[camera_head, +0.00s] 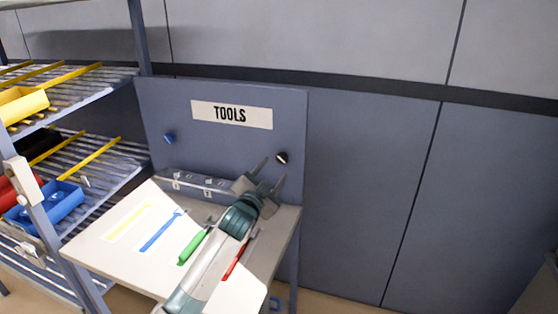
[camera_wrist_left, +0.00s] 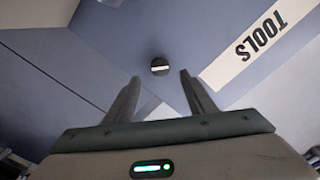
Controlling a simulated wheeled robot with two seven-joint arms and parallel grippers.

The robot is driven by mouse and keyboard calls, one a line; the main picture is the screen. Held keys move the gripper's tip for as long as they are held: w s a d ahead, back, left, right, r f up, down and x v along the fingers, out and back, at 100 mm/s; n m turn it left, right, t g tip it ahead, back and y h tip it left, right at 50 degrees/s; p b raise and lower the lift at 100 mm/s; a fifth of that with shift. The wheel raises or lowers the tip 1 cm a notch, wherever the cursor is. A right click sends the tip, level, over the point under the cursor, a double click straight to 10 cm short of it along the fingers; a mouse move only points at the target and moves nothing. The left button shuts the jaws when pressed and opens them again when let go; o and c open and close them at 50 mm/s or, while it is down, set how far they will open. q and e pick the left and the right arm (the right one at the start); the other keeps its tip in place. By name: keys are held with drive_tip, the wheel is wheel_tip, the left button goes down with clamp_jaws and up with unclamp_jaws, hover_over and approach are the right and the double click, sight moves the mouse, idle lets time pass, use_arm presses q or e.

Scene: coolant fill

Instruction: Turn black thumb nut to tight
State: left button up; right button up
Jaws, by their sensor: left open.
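The black thumb nut (camera_head: 282,157) sits on the blue-grey TOOLS panel, right of and below the sign. In the left wrist view, the black thumb nut (camera_wrist_left: 160,66) is a small dark round knob with a pale bar across its face. My left gripper (camera_head: 272,170) is open and empty, its fingers pointing at the panel near the nut. In the left wrist view, the nut appears centred between the fingertips of the left gripper (camera_wrist_left: 160,77) and just beyond them; no contact shows. My right gripper is not in view.
A blue knob (camera_head: 168,138) is on the panel's left side. The TOOLS sign (camera_head: 231,115) is above. Below is a pale bench (camera_head: 105,250) with coloured tools, including a green one (camera_head: 194,246) and a red one (camera_head: 236,262). Shelves with a blue bin (camera_head: 48,207) stand left.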

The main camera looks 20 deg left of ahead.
sight(281, 159)
use_arm(q)
drive_tip(key=shift+w+d+p, duration=0.1)
drive_tip(key=shift+w+p, duration=0.55)
drive_tip(key=shift+w, duration=2.6)
drive_tip(key=c, duration=1)
